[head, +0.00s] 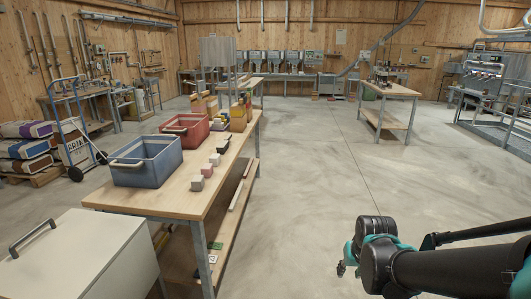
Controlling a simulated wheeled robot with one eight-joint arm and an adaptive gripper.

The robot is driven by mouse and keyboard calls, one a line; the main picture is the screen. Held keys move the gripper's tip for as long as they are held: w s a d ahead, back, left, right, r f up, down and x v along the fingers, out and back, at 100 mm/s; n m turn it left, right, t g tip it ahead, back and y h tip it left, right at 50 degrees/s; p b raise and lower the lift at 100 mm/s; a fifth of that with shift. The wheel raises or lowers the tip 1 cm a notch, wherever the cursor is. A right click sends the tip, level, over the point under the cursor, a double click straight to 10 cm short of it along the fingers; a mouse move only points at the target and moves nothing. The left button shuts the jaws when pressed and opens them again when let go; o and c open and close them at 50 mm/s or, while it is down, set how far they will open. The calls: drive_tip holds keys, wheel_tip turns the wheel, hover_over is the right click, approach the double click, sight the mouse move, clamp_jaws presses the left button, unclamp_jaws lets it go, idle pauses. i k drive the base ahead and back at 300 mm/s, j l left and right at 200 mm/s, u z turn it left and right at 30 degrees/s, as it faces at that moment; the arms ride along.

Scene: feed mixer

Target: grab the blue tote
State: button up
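The blue tote (148,166) is an open-topped bin with a light handle on its near left side. It stands upright on the near part of a long wooden table (180,204), and its inside looks empty. A red tote (186,131) stands just behind it. My arm enters from the lower right, far to the right of the table, with clear floor between. I cannot make out gripper fingers at its end, so whether the gripper is open or shut does not show.
Several small blocks (207,170) line the table right of the totes. A white lidded box (75,262) with a dark handle stands at the near left. A blue hand truck (78,135) and stacked sacks stand beyond. The concrete floor (310,175) right of the table is open.

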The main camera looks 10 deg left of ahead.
sight(147, 162)
drive_tip(key=i+l+u, duration=0.2)
drive_tip(key=i+u, duration=0.3)
drive_tip(key=i, duration=0.15)
drive_tip(key=i+l+u, duration=0.45)
drive_tip(key=i, duration=0.15)
drive_tip(key=i+l+u, duration=0.5)
drive_tip(key=l+u, duration=0.15)
drive_tip(key=u, duration=0.35)
drive_tip(key=i+l+u, duration=0.1)
drive_tip(key=u, duration=0.4)
drive_tip(key=l+u, duration=0.25)
drive_tip(key=u, duration=0.2)
drive_tip(key=l+u, duration=0.2)
drive_tip(key=u, duration=0.3)
